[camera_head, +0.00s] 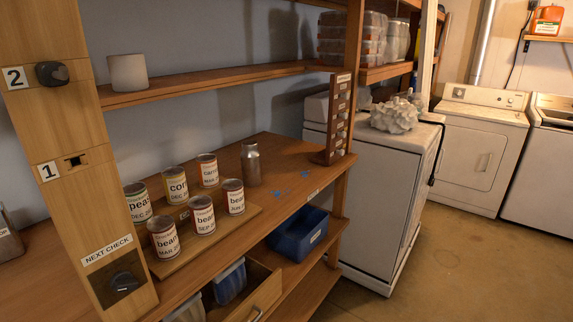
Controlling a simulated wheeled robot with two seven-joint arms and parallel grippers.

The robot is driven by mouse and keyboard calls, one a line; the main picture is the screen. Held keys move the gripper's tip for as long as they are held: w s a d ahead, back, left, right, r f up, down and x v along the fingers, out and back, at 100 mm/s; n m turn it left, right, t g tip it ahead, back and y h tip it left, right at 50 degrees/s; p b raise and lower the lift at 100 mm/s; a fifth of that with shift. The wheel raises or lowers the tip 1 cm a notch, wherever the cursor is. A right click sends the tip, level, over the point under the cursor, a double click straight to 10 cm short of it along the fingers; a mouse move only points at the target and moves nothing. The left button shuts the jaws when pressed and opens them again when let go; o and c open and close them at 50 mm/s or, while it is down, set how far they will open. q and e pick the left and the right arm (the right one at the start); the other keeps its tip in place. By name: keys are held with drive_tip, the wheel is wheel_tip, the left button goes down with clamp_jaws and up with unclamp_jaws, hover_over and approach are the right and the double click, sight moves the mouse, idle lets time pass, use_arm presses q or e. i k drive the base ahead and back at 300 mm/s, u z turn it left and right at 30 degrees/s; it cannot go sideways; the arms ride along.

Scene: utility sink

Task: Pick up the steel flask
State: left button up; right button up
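The steel flask (251,165) stands upright on the wooden shelf top, just behind and to the right of the board of cans. It is a grey metal cylinder with a narrower neck and a lighter top. Nothing covers it in this view. Neither of my grippers shows in the head view.
Several labelled cans stand on a wooden board (232,222) left of the flask. A wooden rack with labelled slots (339,120) stands to the right. A blue bin (298,235) sits on the shelf below, beside an open drawer (262,301). A post (70,130) rises at the left.

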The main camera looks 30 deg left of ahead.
sight(249, 156)
drive_tip(key=i, duration=2.15)
drive_tip(key=u, duration=2.6)
